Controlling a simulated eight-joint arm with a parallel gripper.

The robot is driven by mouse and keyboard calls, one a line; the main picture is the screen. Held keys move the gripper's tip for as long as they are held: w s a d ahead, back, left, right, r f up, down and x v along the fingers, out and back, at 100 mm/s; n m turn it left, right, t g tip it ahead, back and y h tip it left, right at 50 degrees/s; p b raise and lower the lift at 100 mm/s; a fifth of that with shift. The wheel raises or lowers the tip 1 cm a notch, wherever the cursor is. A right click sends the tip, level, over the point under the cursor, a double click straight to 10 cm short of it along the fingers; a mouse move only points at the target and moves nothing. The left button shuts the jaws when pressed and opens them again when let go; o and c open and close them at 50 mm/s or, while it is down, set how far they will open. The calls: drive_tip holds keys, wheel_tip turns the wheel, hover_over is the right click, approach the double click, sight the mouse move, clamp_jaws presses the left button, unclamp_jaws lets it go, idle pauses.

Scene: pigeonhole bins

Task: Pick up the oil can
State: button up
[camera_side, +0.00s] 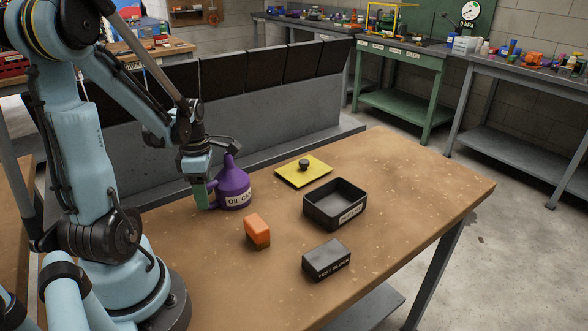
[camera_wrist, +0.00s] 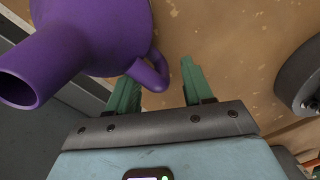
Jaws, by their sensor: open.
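The purple oil can (camera_side: 233,186) stands upright on the wooden table, with a white "OIL CAN" label on its side. My gripper (camera_side: 203,196) is low at its left side, with the green fingers pointing down. In the wrist view the can (camera_wrist: 95,35) fills the upper left, with its spout towards the left edge. Its curved handle (camera_wrist: 153,74) shows between the two green fingers of my gripper (camera_wrist: 160,78). The fingers are apart. I cannot tell whether either finger touches the handle.
On the table (camera_side: 400,180) are a yellow plate with a dark knob (camera_side: 303,171), a black open tray (camera_side: 335,204), an orange block (camera_side: 257,230) and a dark test block (camera_side: 326,260). A grey row of bins (camera_side: 240,110) stands behind. The table's right side is clear.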

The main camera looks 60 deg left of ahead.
drive_tip(key=shift+f, duration=0.15)
drive_tip(key=shift+c, duration=0.3)
clamp_jaws()
idle(0.3)
